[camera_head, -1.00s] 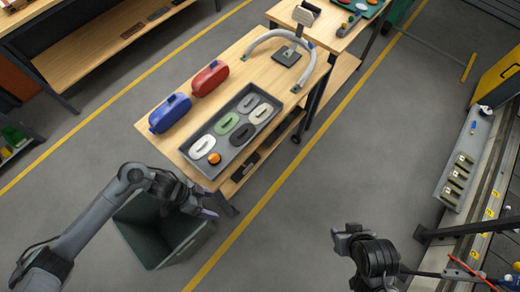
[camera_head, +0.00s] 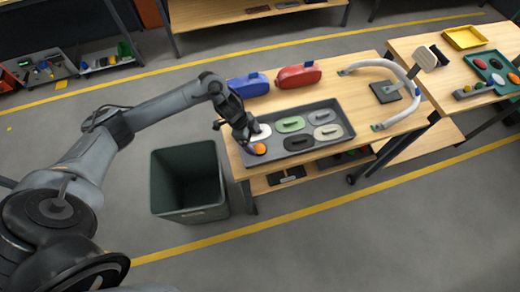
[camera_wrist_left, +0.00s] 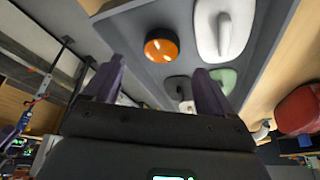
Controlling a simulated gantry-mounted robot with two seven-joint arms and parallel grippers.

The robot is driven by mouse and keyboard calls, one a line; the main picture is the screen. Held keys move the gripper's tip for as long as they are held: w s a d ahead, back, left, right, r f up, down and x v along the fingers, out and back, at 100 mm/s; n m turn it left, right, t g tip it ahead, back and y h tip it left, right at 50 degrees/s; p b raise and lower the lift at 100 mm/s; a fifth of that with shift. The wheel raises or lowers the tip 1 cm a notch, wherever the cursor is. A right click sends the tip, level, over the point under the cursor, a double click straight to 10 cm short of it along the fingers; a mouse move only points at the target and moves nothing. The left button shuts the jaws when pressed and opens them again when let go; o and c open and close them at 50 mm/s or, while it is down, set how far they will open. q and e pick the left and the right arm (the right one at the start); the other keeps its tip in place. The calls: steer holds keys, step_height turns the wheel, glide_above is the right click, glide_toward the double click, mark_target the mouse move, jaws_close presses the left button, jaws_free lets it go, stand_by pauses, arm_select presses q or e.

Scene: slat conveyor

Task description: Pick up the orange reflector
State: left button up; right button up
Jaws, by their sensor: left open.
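The orange reflector (camera_head: 260,149) is a small round orange piece at the near left corner of the grey tray (camera_head: 301,157). My left gripper (camera_head: 249,141) is just above that corner, close beside the reflector. In the left wrist view the reflector (camera_wrist_left: 161,45) shows ahead of the two purple fingers, roughly centred between them and apart from both. The left gripper (camera_wrist_left: 156,82) is open and empty. My right gripper is out of view.
The tray also holds several oval plates, white, green and grey; a white one (camera_wrist_left: 222,28) lies beside the reflector. Blue (camera_head: 249,85) and red (camera_head: 299,74) cases stand behind the tray. A dark green bin (camera_head: 188,178) stands on the floor left of the table.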

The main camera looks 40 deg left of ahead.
mark_target(260, 148)
arm_select(q)
steer(key=shift+x, duration=2.8)
steer(key=shift+a, duration=0.25)
steer(key=c, duration=1.1)
